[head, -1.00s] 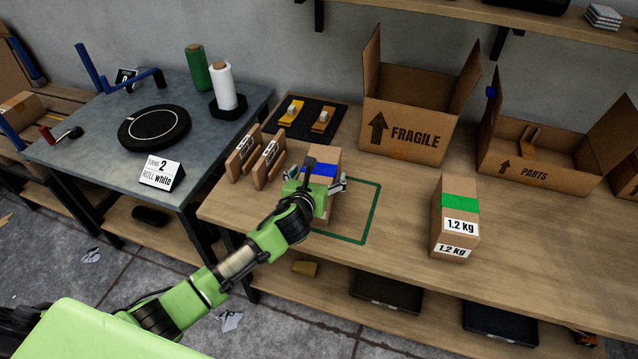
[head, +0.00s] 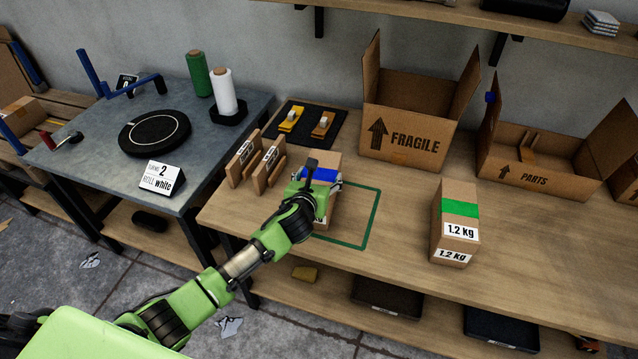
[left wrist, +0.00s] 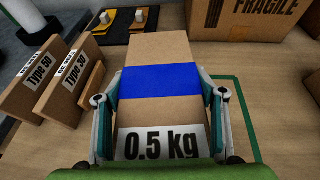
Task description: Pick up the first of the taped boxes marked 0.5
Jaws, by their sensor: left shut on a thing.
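A brown box with blue tape (left wrist: 160,82) and a "0.5 kg" label stands on the wooden table, and it shows in the left wrist view between my fingers. In the head view the same box (head: 325,160) is partly hidden behind my gripper. My left gripper (head: 318,190) is shut on this box, with one finger along each side in the left wrist view (left wrist: 160,110). I cannot tell whether the box is lifted off the table. My right gripper does not show.
A green-taped 1.2 kg box (head: 457,205) stands to the right. An open FRAGILE carton (head: 405,150) is behind, with a PARTS carton (head: 535,182) farther right. Upright Type boards (head: 240,165) stand close left. A green outline (head: 368,225) marks the table.

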